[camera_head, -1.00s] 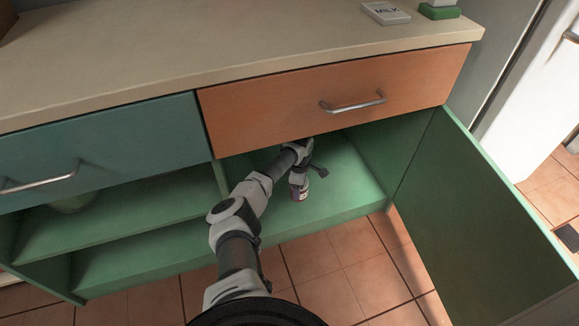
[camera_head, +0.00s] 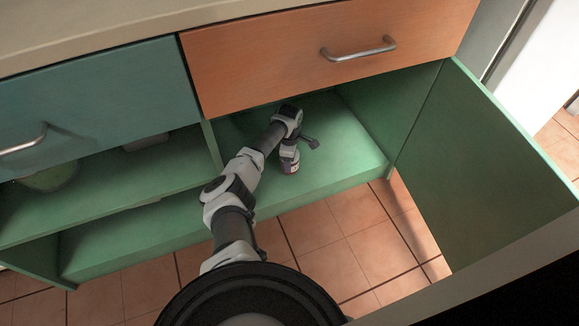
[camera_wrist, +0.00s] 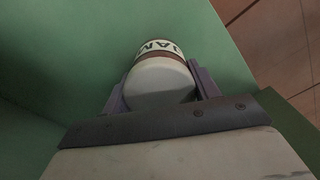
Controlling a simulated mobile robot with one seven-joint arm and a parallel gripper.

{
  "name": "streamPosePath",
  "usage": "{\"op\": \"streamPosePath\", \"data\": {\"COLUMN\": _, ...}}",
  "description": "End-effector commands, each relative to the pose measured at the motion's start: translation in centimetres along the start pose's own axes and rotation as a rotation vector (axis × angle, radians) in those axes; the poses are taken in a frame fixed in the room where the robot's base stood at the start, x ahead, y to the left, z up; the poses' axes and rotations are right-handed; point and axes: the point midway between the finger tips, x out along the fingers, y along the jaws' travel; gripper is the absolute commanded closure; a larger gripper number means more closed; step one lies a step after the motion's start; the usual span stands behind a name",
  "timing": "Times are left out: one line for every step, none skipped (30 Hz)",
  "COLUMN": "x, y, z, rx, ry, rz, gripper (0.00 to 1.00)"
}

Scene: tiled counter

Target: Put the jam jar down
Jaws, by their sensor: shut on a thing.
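The jam jar (camera_wrist: 158,82) has a pale lid and a label with the letters "JAM", partly seen in the wrist view. My gripper (camera_wrist: 160,92) is shut on it, with one finger on each side.
An orange drawer (camera_head: 270,60) is closed above the compartment. The green door (camera_head: 480,160) stands open at the right. A divider is left of my arm, with a green bowl (camera_head: 48,178) on the left shelf. The shelf around the jar is clear.

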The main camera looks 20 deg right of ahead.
Motion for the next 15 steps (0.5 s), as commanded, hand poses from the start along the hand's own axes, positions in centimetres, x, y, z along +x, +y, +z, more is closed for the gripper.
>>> {"op": "streamPosePath", "data": {"x": 0.8, "y": 0.0, "z": 0.1, "rx": 0.0, "ry": -0.001, "rz": 0.0, "gripper": 0.75}}
{"op": "streamPosePath", "data": {"x": 1.2, "y": 0.0, "z": 0.1, "rx": 0.0, "ry": -0.001, "rz": 0.0, "gripper": 0.75}}
{"op": "streamPosePath", "data": {"x": 1.7, "y": 0.0, "z": 0.1, "rx": 0.0, "ry": -0.001, "rz": 0.0, "gripper": 0.75}}
{"op": "streamPosePath", "data": {"x": 2.1, "y": 0.0, "z": 0.1, "rx": 0.0, "ry": -0.001, "rz": 0.0, "gripper": 0.75}}
{"op": "streamPosePath", "data": {"x": 2.5, "y": 0.0, "z": 0.1, "rx": 0.001, "ry": -0.001, "rz": 0.0, "gripper": 0.75}}
{"op": "streamPosePath", "data": {"x": 3.0, "y": 0.0, "z": 0.1, "rx": 0.001, "ry": 0.0, "rz": 0.0, "gripper": 0.75}}
{"op": "streamPosePath", "data": {"x": 3.2, "y": 0.0, "z": 0.1, "rx": 0.001, "ry": 0.0, "rz": 0.0, "gripper": 0.75}}
{"op": "streamPosePath", "data": {"x": 3.4, "y": 0.0, "z": 0.1, "rx": 0.001, "ry": 0.0, "rz": 0.0, "gripper": 0.75}}
{"op": "streamPosePath", "data": {"x": 3.5, "y": 0.0, "z": 0.1, "rx": 0.001, "ry": 0.0, "rz": 0.0, "gripper": 0.75}}
{"op": "streamPosePath", "data": {"x": 3.5, "y": 0.0, "z": 0.1, "rx": 0.001, "ry": 0.0, "rz": 0.0, "gripper": 0.75}}
{"op": "streamPosePath", "data": {"x": 3.4, "y": 0.0, "z": 0.1, "rx": 0.001, "ry": 0.0, "rz": 0.0, "gripper": 0.75}}
{"op": "streamPosePath", "data": {"x": 3.3, "y": 0.0, "z": 0.0, "rx": 0.001, "ry": 0.0, "rz": 0.0, "gripper": 0.75}}
{"op": "streamPosePath", "data": {"x": 3.2, "y": 0.0, "z": 0.0, "rx": 0.001, "ry": 0.0, "rz": 0.0, "gripper": 0.75}}
{"op": "streamPosePath", "data": {"x": 3.2, "y": 0.0, "z": 0.0, "rx": 0.001, "ry": 0.0, "rz": 0.0, "gripper": 0.75}}
{"op": "streamPosePath", "data": {"x": 3.2, "y": 0.0, "z": 0.0, "rx": 0.001, "ry": 0.0, "rz": 0.0, "gripper": 0.75}}
